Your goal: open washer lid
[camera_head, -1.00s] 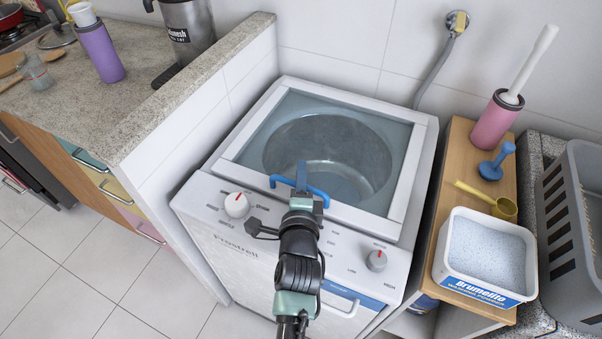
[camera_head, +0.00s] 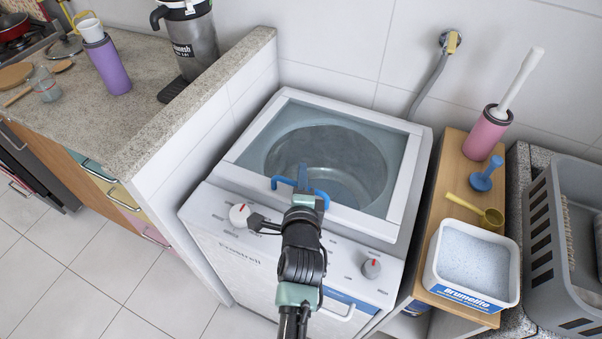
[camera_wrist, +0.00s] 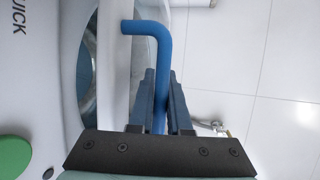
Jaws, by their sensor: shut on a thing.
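The white washer (camera_head: 235,262) stands in the middle of the head view. Its lid (camera_head: 398,190) is a white frame with a large clear window, and the drum shows through it. The lid lies about flat on the washer; I cannot tell whether it is slightly raised. A blue bar handle (camera_head: 318,194) is at the lid's front edge. My gripper (camera_head: 302,180) is shut on this handle. In the wrist view, the fingers of my gripper (camera_wrist: 160,88) are on either side of the blue handle (camera_wrist: 152,28), which bends toward the white lid.
A tiled half wall with a granite counter (camera_head: 130,125) is close on the left. A wooden shelf (camera_head: 458,165) on the right holds a powder tub (camera_head: 470,301), a yellow scoop (camera_head: 490,217) and a pink brush holder (camera_head: 485,135). A grey basket (camera_head: 548,250) stands at far right.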

